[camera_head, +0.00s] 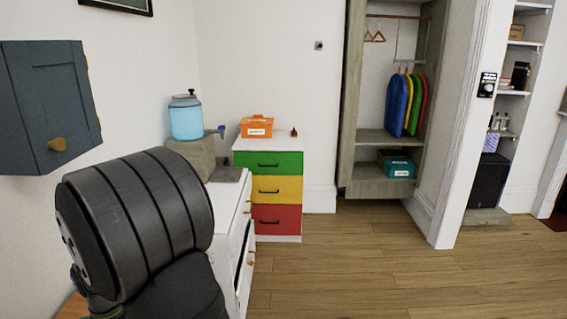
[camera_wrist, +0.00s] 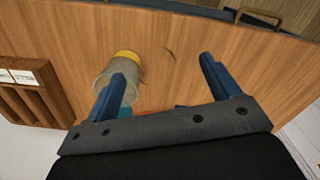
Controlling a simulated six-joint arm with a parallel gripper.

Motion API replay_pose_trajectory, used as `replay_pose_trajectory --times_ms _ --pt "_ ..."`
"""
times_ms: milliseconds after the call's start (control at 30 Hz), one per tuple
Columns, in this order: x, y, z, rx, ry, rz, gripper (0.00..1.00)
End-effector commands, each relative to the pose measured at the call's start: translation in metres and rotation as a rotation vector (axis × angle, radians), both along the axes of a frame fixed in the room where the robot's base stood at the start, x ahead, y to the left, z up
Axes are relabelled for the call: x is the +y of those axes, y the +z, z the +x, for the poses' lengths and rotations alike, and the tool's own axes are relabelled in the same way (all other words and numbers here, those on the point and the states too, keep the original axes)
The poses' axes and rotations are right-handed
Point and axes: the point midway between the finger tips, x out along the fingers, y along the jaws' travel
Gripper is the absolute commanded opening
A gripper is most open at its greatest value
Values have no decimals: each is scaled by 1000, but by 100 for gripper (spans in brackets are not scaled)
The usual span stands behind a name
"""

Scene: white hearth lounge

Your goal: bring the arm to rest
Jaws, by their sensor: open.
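My gripper (camera_wrist: 165,82) shows in the wrist view with its two blue fingers spread apart and nothing between them. It is above a wooden surface (camera_wrist: 208,35). A pale see-through cup or jar (camera_wrist: 106,78) with a yellow top or content is by the left finger, which partly hides it. I cannot tell whether they touch. In the head view a dark, rounded link of my arm fills the lower left, and the gripper is out of sight.
A wooden slotted rack (camera_wrist: 35,98) is at the left in the wrist view, and a tray with a metal handle (camera_wrist: 262,14) at the top. The head view shows a grey wall cabinet (camera_head: 50,105), a coloured drawer unit (camera_head: 270,190), a water dispenser (camera_head: 187,118) and clear floor (camera_head: 370,260).

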Motion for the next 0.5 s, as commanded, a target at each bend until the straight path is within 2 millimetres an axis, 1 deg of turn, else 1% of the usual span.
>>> replay_pose_trajectory --times_ms 100,200,500 --pt "10 -7 -5 1 1 -1 82" --pt "14 -9 -7 0 1 0 82" --pt "16 -10 -8 0 -1 0 82"
